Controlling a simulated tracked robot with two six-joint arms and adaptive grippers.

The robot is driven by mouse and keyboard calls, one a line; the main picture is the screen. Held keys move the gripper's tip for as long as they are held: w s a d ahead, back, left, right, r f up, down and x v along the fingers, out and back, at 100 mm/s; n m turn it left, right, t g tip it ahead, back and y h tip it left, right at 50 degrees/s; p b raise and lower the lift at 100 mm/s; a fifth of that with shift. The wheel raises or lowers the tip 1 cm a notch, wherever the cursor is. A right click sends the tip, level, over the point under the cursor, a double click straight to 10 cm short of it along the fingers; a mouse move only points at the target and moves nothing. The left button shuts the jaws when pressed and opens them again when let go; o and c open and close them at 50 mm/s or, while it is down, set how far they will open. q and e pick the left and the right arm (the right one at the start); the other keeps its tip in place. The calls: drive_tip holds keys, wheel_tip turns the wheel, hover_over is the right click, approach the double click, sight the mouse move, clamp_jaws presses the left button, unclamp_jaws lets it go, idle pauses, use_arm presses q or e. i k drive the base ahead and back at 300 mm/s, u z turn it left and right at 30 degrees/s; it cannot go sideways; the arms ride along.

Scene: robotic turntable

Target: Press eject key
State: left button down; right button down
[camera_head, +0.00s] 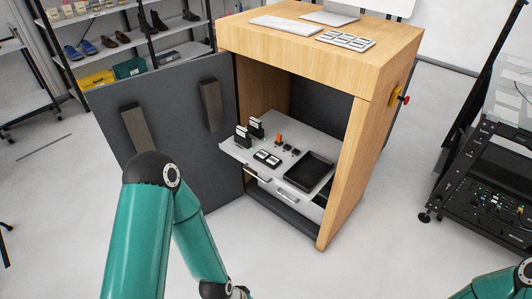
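A pad with several pale keys (346,40) lies on the wooden cabinet top, near its front edge. I cannot read its labels or tell which key is the eject key. A red knob on a yellow plate (404,99) sits on the cabinet's right side. My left arm comes in at the lower left, well below the cabinet top, and its gripper is out of the picture. Only a small part of my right arm shows in the bottom right corner. Its gripper is also out of view.
The wooden cabinet (378,125) has its dark door (170,105) swung open to the left. Inside, a grey shelf holds a black tray (309,171) and small parts. A flat white panel (287,24) lies on top. A black rack (480,170) stands right.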

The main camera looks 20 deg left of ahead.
sight(262, 154)
drive_tip(key=i, duration=0.9)
drive_tip(key=z, duration=0.05)
